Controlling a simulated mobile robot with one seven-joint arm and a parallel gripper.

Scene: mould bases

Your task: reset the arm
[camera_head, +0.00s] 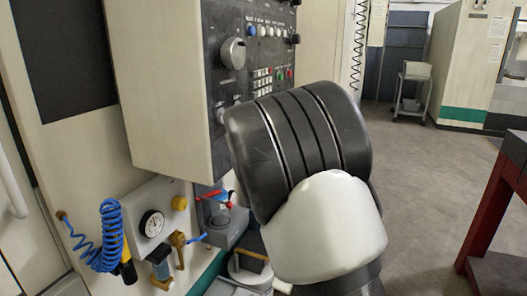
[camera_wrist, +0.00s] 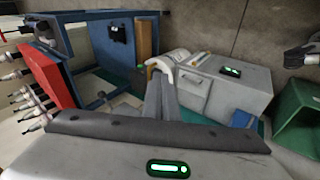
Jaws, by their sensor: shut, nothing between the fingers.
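My gripper (camera_wrist: 161,78) shows in the wrist view, with its two grey fingers shut together and nothing held between them. It points toward a light grey cabinet (camera_wrist: 228,98) and a white curved object behind the fingertips. Whether the fingertips touch anything there I cannot tell; they appear apart from it. In the head view, my bent arm, black and white, fills the middle, and my gripper does not show there.
A machine control panel (camera_head: 262,60) stands close beside my arm. Below it are a pressure gauge (camera_head: 152,224) and a coiled blue hose (camera_head: 108,238). A red-legged table (camera_head: 490,200) stands at right. Grey floor (camera_head: 425,165) between is clear. The wrist view shows a blue frame (camera_wrist: 88,85) and a green bin (camera_wrist: 300,120).

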